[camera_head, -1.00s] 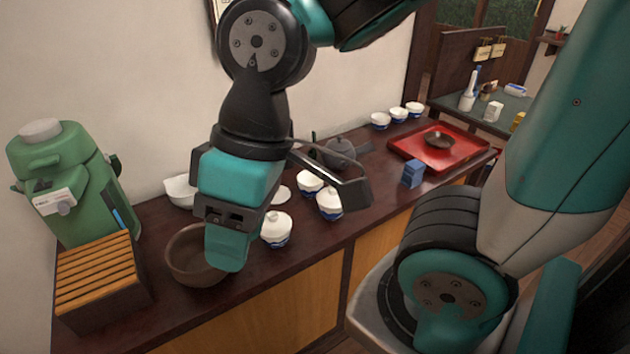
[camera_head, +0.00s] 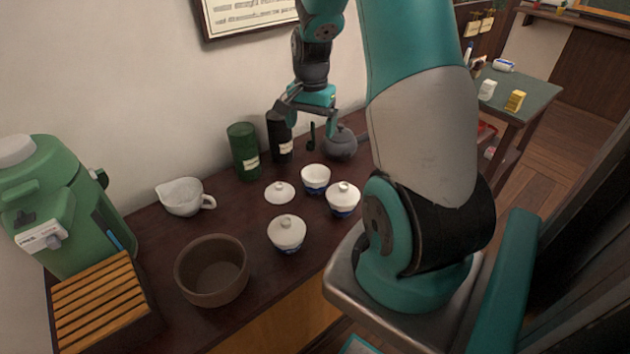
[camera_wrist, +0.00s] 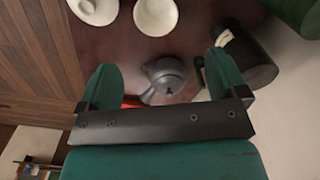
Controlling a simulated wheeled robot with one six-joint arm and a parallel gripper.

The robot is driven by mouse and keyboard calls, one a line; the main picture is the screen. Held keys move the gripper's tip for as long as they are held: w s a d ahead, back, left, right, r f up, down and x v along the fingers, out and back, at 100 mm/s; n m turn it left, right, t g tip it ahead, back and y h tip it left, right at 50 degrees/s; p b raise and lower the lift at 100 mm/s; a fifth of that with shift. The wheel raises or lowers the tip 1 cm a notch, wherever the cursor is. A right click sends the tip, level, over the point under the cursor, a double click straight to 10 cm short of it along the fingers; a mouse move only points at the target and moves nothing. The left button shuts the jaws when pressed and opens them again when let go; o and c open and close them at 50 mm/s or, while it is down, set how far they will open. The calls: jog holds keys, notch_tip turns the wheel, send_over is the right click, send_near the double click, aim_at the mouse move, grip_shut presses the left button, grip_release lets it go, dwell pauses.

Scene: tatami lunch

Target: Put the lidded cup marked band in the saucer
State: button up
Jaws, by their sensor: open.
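Two lidded white cups with blue lower parts stand on the dark counter: the nearer lidded cup (camera_head: 287,234) and the one to its right (camera_head: 343,200). I cannot tell which bears the band mark. A white cup, probably the right lidded one, shows at the top of the wrist view (camera_wrist: 95,8). The saucer is hidden behind my arm; only a sliver of the red tray (camera_head: 485,133) shows. My gripper (camera_head: 308,125) is open and empty, above the back of the counter near the teapot. Its fingers frame the teapot in the wrist view (camera_wrist: 163,82).
An open cup (camera_head: 315,180) and a loose lid (camera_head: 279,192) lie by the lidded cups. The teapot (camera_head: 341,145), black canister (camera_head: 279,140) and green canister (camera_head: 243,152) stand behind. A brown bowl (camera_head: 212,272), white pitcher (camera_head: 183,197) and green dispenser (camera_head: 55,205) are left.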

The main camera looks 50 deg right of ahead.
notch_tip(320, 180, down, 3)
jog(key=d+m, duration=0.1)
jog(key=d, duration=0.1)
send_near(316, 179)
jog(key=shift+s+a+f, duration=0.8)
jog(key=shift+a+f, duration=0.1)
jog(key=shift+a, duration=0.1)
jog(key=shift+w+a+f+p, duration=0.1)
jog(key=shift+f+p, duration=0.2)
jog(key=shift+f, duration=1.15)
jog(key=shift+a+f+p, duration=0.1)
jog(key=shift+f+p, duration=0.2)
jog(key=shift+f, duration=1.2)
jog(key=c, duration=0.8)
jog(key=shift+r, duration=0.1)
notch_tip(316, 179, up, 20)
jog(key=w+a+f+n, duration=0.2)
jog(key=a+n, duration=0.3)
jog(key=a, duration=0.3)
jog(key=w+a+f+n, duration=0.2)
jog(key=a+f+n, duration=0.3)
jog(key=a+n, duration=0.1)
jog(key=w+a+f+n, duration=0.3)
jog(key=a+f+n, duration=0.1)
jog(key=a, duration=0.5)
jog(key=shift+a+n, duration=0.35)
jog(key=shift+n, duration=0.35)
